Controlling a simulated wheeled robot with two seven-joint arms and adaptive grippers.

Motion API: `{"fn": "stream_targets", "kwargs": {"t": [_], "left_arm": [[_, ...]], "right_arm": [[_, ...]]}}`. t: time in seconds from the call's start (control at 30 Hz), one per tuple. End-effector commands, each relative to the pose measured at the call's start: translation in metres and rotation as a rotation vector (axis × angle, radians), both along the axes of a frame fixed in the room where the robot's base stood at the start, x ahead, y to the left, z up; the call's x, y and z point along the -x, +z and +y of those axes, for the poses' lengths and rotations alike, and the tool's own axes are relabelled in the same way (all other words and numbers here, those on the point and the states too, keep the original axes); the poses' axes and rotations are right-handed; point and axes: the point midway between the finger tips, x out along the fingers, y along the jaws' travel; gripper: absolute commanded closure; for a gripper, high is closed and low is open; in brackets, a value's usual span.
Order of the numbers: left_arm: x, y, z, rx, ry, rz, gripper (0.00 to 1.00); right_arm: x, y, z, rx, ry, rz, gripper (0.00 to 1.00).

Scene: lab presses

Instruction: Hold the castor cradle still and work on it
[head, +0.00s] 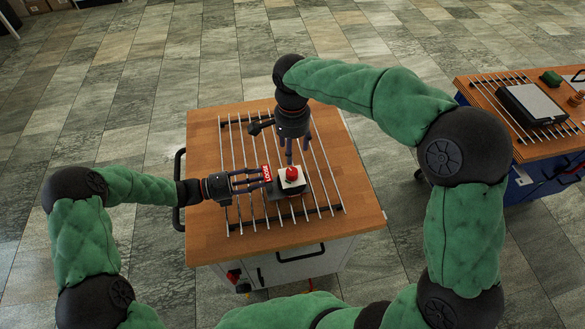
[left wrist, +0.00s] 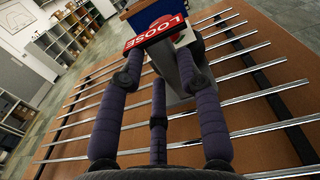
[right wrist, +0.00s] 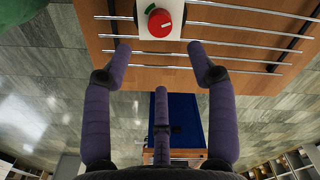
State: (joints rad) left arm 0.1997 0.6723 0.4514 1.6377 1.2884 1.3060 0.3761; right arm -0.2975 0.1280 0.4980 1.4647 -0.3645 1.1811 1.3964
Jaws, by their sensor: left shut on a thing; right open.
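The castor cradle (head: 293,186) is a small dark-sided block with a white top, standing on the metal rails of the wooden bench. A red knob (head: 292,173) sits on its top; the right wrist view shows the knob (right wrist: 158,22) with a white mark and a green arc beside it. A red sign reading LOOSE (left wrist: 156,31) is at the cradle's left side. My left gripper (head: 268,180) is shut on the cradle from the left, its fingers at the grey body (left wrist: 178,72). My right gripper (head: 297,158) is open and empty, pointing down just behind the knob.
Parallel metal rails (head: 240,205) cover the bench top (head: 215,248), with bare wood around them. A second bench at the right carries rails, a grey-topped device (head: 533,104) and a green item (head: 551,78). Tiled floor lies around both.

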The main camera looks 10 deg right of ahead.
Motion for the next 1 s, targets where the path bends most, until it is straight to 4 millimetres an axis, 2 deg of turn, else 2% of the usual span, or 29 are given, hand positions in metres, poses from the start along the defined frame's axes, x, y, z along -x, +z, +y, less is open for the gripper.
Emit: {"fn": "stream_targets", "kwargs": {"t": [0.3,0.5,0.7,1.0], "left_arm": [[0.001,0.000,0.000,0.000,-0.003,0.001,1.00],[0.001,-0.001,0.000,0.000,-0.003,0.001,1.00],[0.001,-0.001,-0.001,0.000,-0.003,0.001,1.00],[0.001,0.000,0.000,0.000,-0.001,0.001,1.00]], "right_arm": [[0.001,-0.059,-0.001,0.000,-0.002,0.005,0.42],[0.001,-0.088,-0.001,0.000,-0.002,0.004,0.42],[0.000,-0.101,-0.001,-0.002,-0.002,0.003,0.42],[0.000,-0.104,0.000,-0.002,-0.003,0.001,0.42]]}}
